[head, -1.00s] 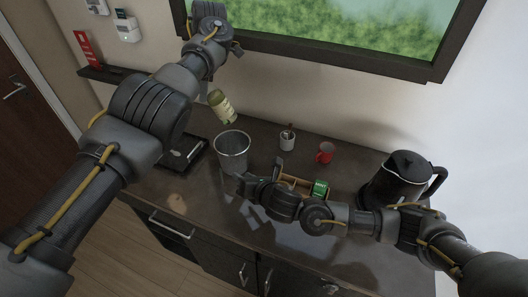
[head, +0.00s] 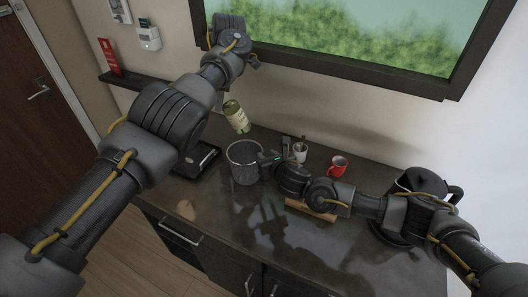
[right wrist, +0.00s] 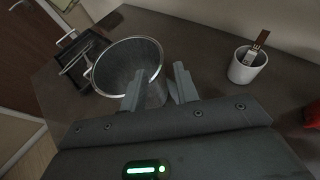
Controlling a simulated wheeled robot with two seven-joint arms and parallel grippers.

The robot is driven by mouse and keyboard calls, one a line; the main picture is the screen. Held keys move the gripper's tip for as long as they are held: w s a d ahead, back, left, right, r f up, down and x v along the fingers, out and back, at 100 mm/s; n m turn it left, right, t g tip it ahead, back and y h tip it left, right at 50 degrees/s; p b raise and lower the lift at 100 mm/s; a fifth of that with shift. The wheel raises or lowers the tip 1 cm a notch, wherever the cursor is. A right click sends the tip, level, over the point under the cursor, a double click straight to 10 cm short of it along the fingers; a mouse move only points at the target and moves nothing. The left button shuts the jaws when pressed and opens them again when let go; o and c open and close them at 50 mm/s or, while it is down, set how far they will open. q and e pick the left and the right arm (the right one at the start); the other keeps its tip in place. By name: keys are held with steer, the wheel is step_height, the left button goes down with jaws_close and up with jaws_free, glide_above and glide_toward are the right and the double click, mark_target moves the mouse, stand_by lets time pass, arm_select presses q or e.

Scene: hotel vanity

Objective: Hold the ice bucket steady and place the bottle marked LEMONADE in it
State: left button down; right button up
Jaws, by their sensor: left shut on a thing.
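The ice bucket (head: 244,172), a grey metal pail, stands upright on the counter; its open mouth also shows in the right wrist view (right wrist: 112,68). A yellow-green bottle with a pale label (head: 236,117) is tilted in the air above and behind the bucket; its lettering is too small to read. My left gripper (head: 232,92) is shut on the bottle, its grip largely hidden by my arm. My right gripper (head: 267,160) is at the bucket's right side. In the right wrist view its open fingers (right wrist: 158,86) lie either side of the near right rim; contact cannot be told.
A black kettle (head: 420,184) is at far right. A black tray (head: 207,160) lies left. A wooden caddy (head: 312,209) is mostly hidden under my right arm.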

mark_target(259, 147)
steer(key=shift+x, duration=2.65)
